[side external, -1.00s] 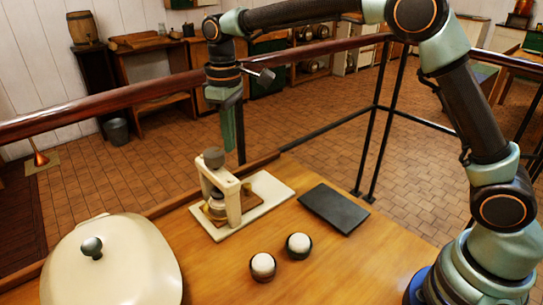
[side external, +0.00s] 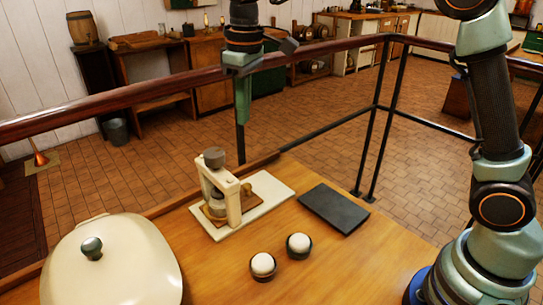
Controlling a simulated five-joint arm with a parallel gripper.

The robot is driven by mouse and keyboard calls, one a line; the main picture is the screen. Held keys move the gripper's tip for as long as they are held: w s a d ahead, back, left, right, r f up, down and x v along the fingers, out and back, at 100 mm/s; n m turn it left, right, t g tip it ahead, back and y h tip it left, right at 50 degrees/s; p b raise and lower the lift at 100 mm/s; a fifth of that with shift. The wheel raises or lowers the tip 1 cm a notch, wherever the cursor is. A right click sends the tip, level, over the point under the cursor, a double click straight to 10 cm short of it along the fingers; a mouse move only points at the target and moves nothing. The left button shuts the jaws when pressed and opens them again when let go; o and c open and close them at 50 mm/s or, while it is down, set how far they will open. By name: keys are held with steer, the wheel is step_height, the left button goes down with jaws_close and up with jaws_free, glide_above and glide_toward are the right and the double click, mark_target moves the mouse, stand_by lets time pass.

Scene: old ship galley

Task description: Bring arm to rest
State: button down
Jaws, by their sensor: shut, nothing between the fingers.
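My gripper (side external: 243,110) hangs pointing down, high over the far edge of the wooden table (side external: 350,268). Its fingers are together and hold nothing. It is well above and apart from everything on the table. My arm rises at the right, and its upper links run out of the top of the picture.
A cream press-like stand (side external: 232,205) with a grey knob is on a pale board (side external: 272,187). A dark slab (side external: 334,208) lies right of it. Two dark cups with white tops (side external: 263,263) (side external: 299,244) stand in front. A cream lidded pot (side external: 135,262) is front left. A railing (side external: 130,103) runs behind.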

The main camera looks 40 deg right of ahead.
steer(key=s+d+f+m+t, duration=0.1)
steer(key=s+d+m+t, duration=0.1)
steer(key=s+d, duration=0.4)
steer(key=s+d+m+t, duration=0.2)
steer(key=s+d, duration=0.4)
steer(key=s, duration=0.5)
steer(key=shift+s+f+m+t, duration=0.2)
steer(key=shift+f+m+t, duration=0.2)
steer(key=shift+m, duration=0.2)
steer(key=shift+r, duration=0.1)
